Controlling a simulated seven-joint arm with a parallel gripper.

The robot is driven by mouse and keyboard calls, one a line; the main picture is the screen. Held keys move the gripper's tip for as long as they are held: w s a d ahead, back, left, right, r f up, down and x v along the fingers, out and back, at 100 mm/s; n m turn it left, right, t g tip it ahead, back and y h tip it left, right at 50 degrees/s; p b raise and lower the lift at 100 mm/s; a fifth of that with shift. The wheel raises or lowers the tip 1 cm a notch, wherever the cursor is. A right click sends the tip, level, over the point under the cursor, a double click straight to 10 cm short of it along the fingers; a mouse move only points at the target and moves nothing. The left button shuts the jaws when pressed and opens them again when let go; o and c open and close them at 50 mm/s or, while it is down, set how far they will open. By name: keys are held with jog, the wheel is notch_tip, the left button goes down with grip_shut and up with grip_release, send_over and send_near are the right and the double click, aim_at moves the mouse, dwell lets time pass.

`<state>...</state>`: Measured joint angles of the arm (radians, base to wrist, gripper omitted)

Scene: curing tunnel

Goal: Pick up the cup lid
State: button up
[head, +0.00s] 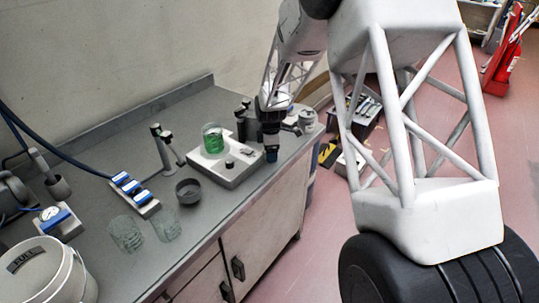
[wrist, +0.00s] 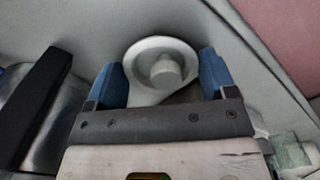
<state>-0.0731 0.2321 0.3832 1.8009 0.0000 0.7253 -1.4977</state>
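A pale round lid with a raised central knob (wrist: 148,49), which I take to be the cup lid, shows at the top middle of the wrist view. It lies between and just beyond the blue fingertips of my gripper (wrist: 162,72). The fingers are apart, one on each side of it, and I see no contact. Its lower part is hidden by the gripper body. In the head view my gripper (head: 271,150) points down by the right edge of the counter, beside the hot plate. I cannot make out the lid for certain there.
A white hot plate (head: 229,173) bears a beaker of green liquid (head: 213,140). A dark bowl (head: 188,191), glass beakers (head: 126,233), a blue-topped rack (head: 133,189) and a white bucket (head: 50,275) stand left on the grey counter (head: 215,215). A pale canister (head: 307,120) stands near its edge.

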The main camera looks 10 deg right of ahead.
jog(key=shift+c, duration=0.4)
jog(key=shift+r, duration=5)
jog(key=shift+a, duration=0.1)
jog(key=a+r, duration=0.5)
jog(key=a, duration=0.4)
jog(key=w+a+r, duration=0.1)
jog(key=a+r, duration=0.4)
jog(key=a, duration=0.5)
jog(key=shift+a+r, duration=0.15)
jog(key=shift+r, duration=0.25)
jog(key=shift+f, duration=0.2)
jog(key=shift+f, duration=2.95)
jog(key=shift+f, duration=0.6)
